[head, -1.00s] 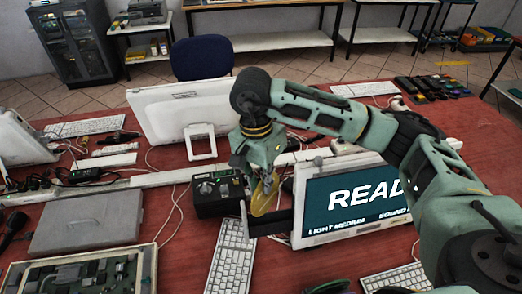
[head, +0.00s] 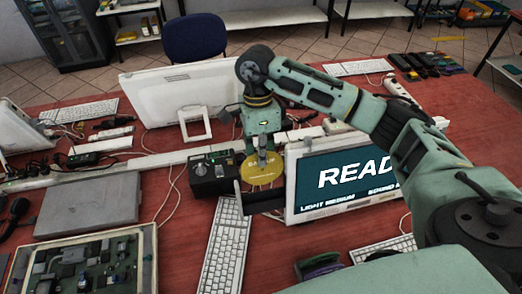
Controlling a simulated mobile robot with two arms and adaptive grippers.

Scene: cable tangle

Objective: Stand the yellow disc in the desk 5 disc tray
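The yellow disc (head: 262,174) is in the middle of the head view, its printed face turned towards me. My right gripper (head: 262,155) comes down from above, with its fingers closed on the disc's upper part. A dark, narrow disc tray (head: 263,203) juts out beside the left edge of the screen marked READ. The disc's lower edge is right at the back of this tray in the picture. I cannot tell whether it touches the tray. My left gripper is not in view.
A black box with knobs (head: 213,176) stands just left of the disc. The lit screen (head: 345,185) is close on the right. A white keyboard (head: 225,245) lies in front. A grey laptop-like case (head: 88,207) and an open circuit-board case (head: 80,262) are at left.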

